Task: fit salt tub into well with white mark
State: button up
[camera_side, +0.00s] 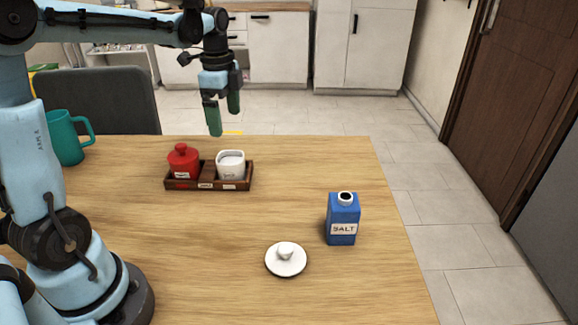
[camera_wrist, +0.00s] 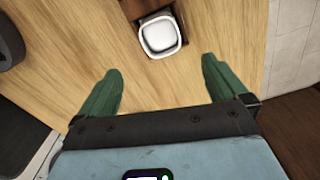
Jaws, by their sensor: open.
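The white tub (camera_side: 231,166), taken to be the salt tub, is open at the top with pale contents. It stands in the right well of a dark wooden tray (camera_side: 208,184), over a white mark on the tray front; I cannot tell how fully it is seated. It also shows in the wrist view (camera_wrist: 159,36), ahead of the fingertips. A red lidded tub (camera_side: 183,163) stands in the left well, by a red mark. My gripper (camera_side: 222,118) is open and empty, above and behind the tray, with its green fingers pointing down; it also shows in the wrist view (camera_wrist: 160,68).
A blue SALT carton (camera_side: 342,224) stands upright at the right of the table. A white round lid with a knob (camera_side: 286,262) lies in front of it. A teal mug (camera_side: 66,142) is at the left. The table between tray and carton is clear.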

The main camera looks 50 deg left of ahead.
jog(key=s+d+f+n+t, duration=0.2)
jog(key=s+d+n+t, duration=0.5)
jog(key=d+n, duration=0.4)
jog(key=s+d, duration=0.1)
jog(key=d, duration=0.2)
jog(key=shift+s+d, duration=0.15)
jog(key=shift+d, duration=0.1)
jog(key=shift+f, duration=0.1)
jog(key=w+a+r+m+g, duration=0.4)
jog(key=a+r, duration=0.2)
jog(key=a, duration=0.2)
jog(key=w+a+r+m+g, duration=0.3)
jog(key=w+a+r+m, duration=0.2)
jog(key=a+r, duration=0.2)
notch_tip(320, 180, down, 10)
jog(key=shift+s+f, duration=0.2)
